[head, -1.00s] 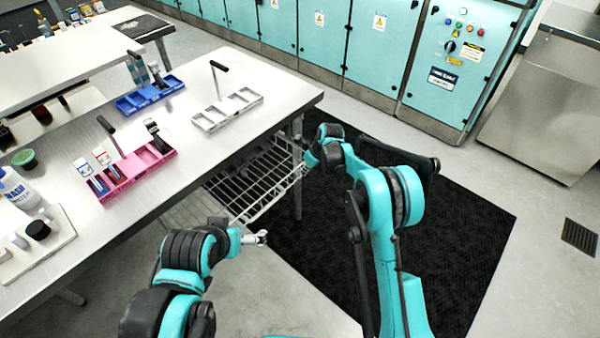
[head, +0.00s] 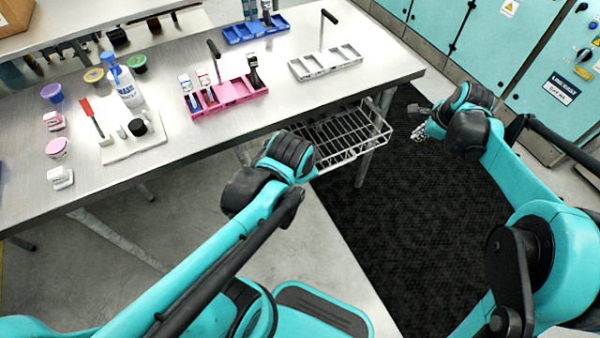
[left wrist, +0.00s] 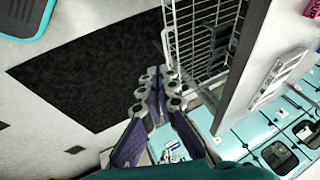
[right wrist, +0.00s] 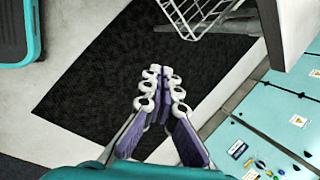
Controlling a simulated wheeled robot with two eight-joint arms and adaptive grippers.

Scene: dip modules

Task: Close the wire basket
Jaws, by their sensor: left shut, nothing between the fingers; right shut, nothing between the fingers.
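The wire basket (head: 352,150) is a grey wire drawer under the steel table, sticking out past the table's front edge. It also shows in the left wrist view (left wrist: 205,35) and at the top of the right wrist view (right wrist: 200,18). My left gripper (left wrist: 158,80) is shut and empty, close beside the basket's rim; whether it touches cannot be told. In the head view my left wrist hides it and covers the basket's left part. My right gripper (head: 420,122) is shut and empty, apart from the basket, to its right over the mat. The right wrist view shows its fingers (right wrist: 162,80) together.
The steel table (head: 190,145) carries a pink tray (head: 232,92), a white tray (head: 325,62), a blue tray (head: 255,30), a bottle (head: 125,88) and several tubs. A table leg (head: 372,150) stands beside the basket. The black mat (head: 400,240) is clear.

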